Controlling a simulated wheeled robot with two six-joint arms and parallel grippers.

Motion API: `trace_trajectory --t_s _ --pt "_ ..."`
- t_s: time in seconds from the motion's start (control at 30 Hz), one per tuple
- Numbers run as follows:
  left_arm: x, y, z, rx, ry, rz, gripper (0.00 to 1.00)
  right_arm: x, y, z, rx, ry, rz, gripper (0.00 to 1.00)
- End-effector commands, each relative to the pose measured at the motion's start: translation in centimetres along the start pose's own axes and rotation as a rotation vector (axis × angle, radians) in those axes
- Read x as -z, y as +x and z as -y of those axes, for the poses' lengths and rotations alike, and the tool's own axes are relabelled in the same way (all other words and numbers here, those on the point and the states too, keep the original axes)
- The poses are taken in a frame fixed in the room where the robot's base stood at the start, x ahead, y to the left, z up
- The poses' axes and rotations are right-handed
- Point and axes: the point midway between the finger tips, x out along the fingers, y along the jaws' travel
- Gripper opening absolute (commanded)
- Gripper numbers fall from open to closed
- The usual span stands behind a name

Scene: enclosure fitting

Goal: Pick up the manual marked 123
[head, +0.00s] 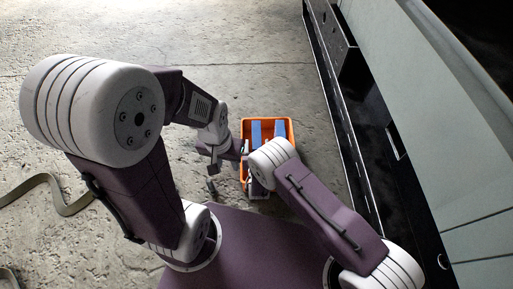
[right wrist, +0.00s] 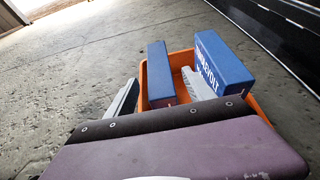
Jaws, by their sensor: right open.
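No marking 123 can be read in either view. Two blue box-shaped items, possibly manuals, stand in an orange bin (head: 293,130). The plain narrower blue item (right wrist: 160,72) is at the left in the right wrist view. The larger blue item (right wrist: 222,66) has white lettering ending in "VOLT". My right gripper (right wrist: 160,77) is open, its grey fingers on either side of the narrower item in the picture; whether they touch it is unclear. My left gripper (head: 211,186) hangs beside the bin's left side in the head view; its jaws are too small to judge.
A long black and pale cabinet (head: 385,130) runs along the right, with a strip of floor between it and the bin. A flat strap or hose (head: 50,190) lies on the concrete floor at left. The floor beyond the bin is clear.

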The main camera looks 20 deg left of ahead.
Motion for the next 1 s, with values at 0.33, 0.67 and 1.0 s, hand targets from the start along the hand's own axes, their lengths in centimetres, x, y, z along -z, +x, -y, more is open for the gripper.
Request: trace_trajectory --t_s 0.33,0.67,1.0 --pt "-0.5 4.8 0.1 0.000 0.000 0.000 0.36 0.5 4.3 0.0 0.001 0.003 0.003 0.62" --pt "-0.6 6.0 0.1 0.000 0.000 0.000 0.36 -0.4 6.4 0.0 0.000 -0.001 -0.001 0.62" --pt "-0.6 5.9 0.1 0.000 0.000 0.000 0.36 -0.4 6.4 0.0 0.000 -0.001 -0.001 0.00"
